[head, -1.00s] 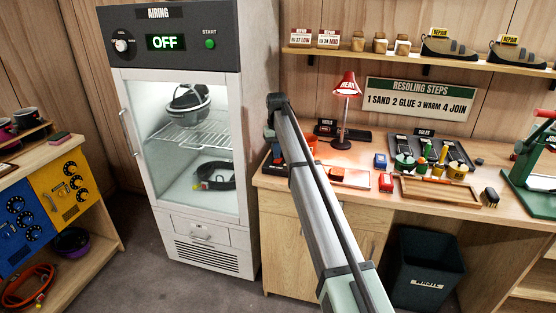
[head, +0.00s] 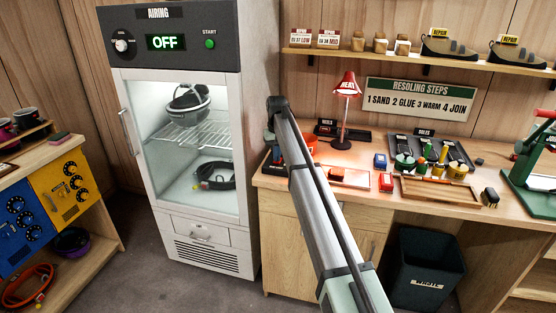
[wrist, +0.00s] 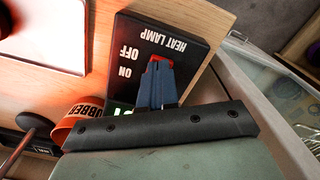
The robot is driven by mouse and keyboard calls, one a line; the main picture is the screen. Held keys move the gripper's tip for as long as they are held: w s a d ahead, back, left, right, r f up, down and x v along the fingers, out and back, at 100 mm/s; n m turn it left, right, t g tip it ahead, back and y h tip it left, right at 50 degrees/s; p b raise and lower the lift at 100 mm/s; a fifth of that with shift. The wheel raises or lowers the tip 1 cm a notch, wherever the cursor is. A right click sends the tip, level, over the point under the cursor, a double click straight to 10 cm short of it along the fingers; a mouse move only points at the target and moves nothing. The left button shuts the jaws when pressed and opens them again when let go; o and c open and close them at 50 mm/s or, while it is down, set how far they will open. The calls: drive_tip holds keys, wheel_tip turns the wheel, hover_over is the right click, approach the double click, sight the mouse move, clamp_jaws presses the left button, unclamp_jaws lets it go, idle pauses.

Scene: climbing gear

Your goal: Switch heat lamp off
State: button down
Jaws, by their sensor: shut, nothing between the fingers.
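The heat lamp (head: 346,88) has a red shade marked HEAT and a dark stand on the workbench. The underside of its shade looks bright. The black switch box (wrist: 185,42) shows in the wrist view, lettered HEAT LAMP, OFF and ON. Its red switch (wrist: 157,59) is partly covered by my fingers, so I cannot tell its setting. My gripper (wrist: 158,68) is shut and empty, its tips over or against the switch; contact is unclear.
The airing cabinet (head: 248,130) stands close to the left of the bench. An orange cup marked RUBBER (wrist: 78,122) is close beside my gripper.

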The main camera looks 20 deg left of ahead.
drive_tip(key=shift+f, duration=0.25)
drive_tip(key=shift+r, duration=3.5)
